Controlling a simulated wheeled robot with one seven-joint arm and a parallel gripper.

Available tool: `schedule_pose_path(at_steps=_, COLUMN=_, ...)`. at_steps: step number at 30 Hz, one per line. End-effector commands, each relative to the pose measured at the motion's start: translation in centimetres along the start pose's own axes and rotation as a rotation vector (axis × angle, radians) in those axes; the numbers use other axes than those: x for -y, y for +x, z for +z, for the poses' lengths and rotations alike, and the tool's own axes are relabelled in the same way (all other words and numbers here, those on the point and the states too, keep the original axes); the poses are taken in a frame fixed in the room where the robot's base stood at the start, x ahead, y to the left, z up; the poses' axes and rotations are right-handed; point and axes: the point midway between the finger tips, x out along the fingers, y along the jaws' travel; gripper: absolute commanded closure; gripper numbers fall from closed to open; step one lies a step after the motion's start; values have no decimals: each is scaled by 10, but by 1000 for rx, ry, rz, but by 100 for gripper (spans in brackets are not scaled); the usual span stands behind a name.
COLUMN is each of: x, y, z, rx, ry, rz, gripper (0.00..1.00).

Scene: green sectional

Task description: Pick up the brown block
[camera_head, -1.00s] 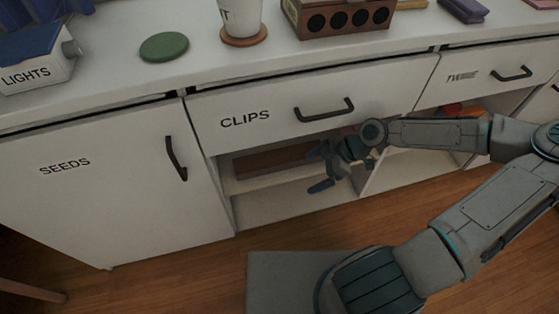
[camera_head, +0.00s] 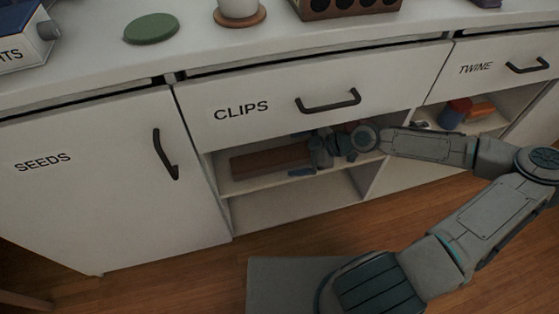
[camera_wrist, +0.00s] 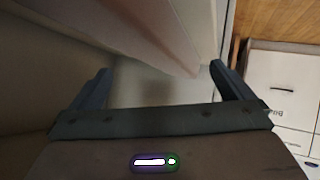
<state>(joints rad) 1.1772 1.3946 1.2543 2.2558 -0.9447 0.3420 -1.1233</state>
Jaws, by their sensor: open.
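The brown block (camera_head: 268,161), a long reddish-brown box shape, lies on the upper shelf of the open compartment below the drawer marked CLIPS. My gripper (camera_head: 304,153) is inside that compartment at the block's right end, with its fingers spread. It partly hides that end, and I cannot tell whether it touches the block. In the wrist view my open gripper (camera_wrist: 160,88) shows two dark fingers with a pale blurred surface between them. I cannot make out the block there.
The CLIPS drawer (camera_head: 240,109) is close above my gripper. A divider (camera_head: 377,178) stands to the right, with a blue item (camera_head: 453,112) and an orange item (camera_head: 482,109) beyond it. The lower shelf (camera_head: 290,205) is bare. The SEEDS door (camera_head: 90,190) is shut.

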Motion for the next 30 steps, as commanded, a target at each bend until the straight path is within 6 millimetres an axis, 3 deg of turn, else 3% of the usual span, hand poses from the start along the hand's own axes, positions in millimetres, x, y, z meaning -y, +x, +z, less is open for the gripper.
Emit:
schedule_pose_path(at_steps=13, x=1, y=49, z=3, rx=1, ry=-1, rz=-1, gripper=0)
schedule_pose_path(at_steps=23, x=0, y=53, z=1, rx=1, ry=1, rz=0, gripper=0)
schedule_pose_path(at_steps=28, x=0, y=53, z=1, rx=1, ry=1, rz=0, gripper=45)
schedule_pose_path(at_steps=30, x=0, y=53, z=1, rx=1, ry=1, rz=0, gripper=46)
